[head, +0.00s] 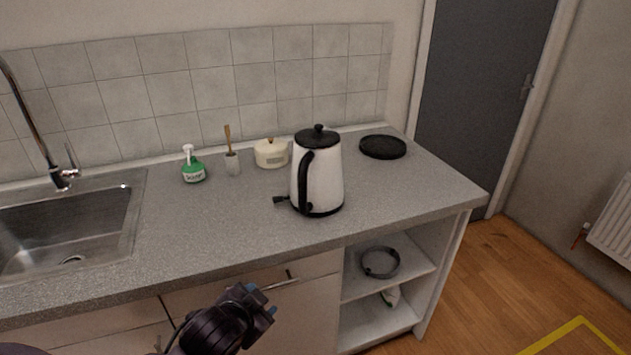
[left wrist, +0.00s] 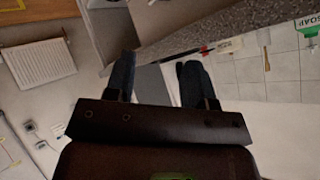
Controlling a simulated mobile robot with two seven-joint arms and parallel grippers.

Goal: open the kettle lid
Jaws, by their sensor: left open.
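The white kettle (head: 321,178) stands upright on the grey worktop in the head view. Its black lid (head: 317,136) is on, with a black knob on top. Its black handle (head: 305,180) faces the front left. My left gripper (head: 262,301) is low in front of the cabinet, below the worktop edge, apart from the kettle. In the left wrist view its two fingers (left wrist: 157,80) are spread, with nothing between them. I cannot make out the kettle in the left wrist view. My right gripper is not in view.
A black round plate (head: 383,147) lies right of the kettle. A cream pot (head: 271,153), a cup with a brush (head: 232,163) and a green soap bottle (head: 193,168) stand to its left. The sink (head: 75,225) is far left. Worktop (head: 230,220) in front is clear.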

